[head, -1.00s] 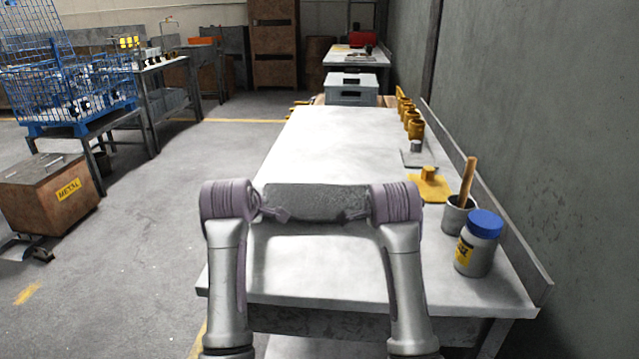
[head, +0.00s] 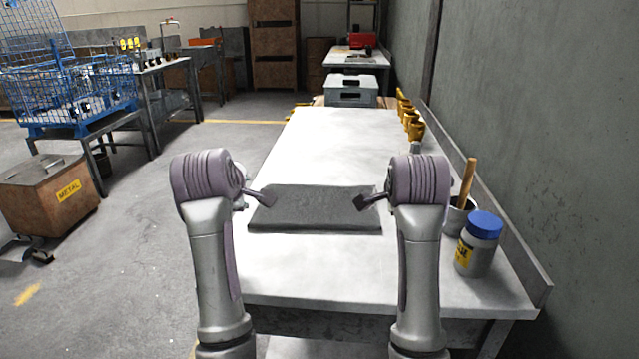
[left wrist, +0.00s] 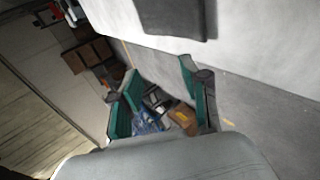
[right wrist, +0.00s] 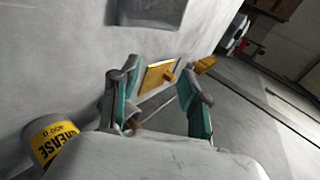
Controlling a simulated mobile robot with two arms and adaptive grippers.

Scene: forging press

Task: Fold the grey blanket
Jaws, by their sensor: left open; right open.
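The grey blanket (head: 315,210) lies as a flat, dark rectangle on the white table, its near edge straight. A corner of it shows at the top of the left wrist view (left wrist: 172,16) and of the right wrist view (right wrist: 150,10). My left gripper (head: 264,197) is at the blanket's left side, open, with nothing between its fingers in the left wrist view (left wrist: 158,78). My right gripper (head: 366,201) is at the right side, open and empty in the right wrist view (right wrist: 158,74). I cannot tell whether either touches the blanket.
On the table's right side stand a blue-lidded grease jar (head: 478,244), a pot (head: 458,216) with a wooden handle, and several yellow parts (head: 414,128). A grey crate (head: 350,91) is beyond the far end. The table is clear beyond the blanket and in front of it.

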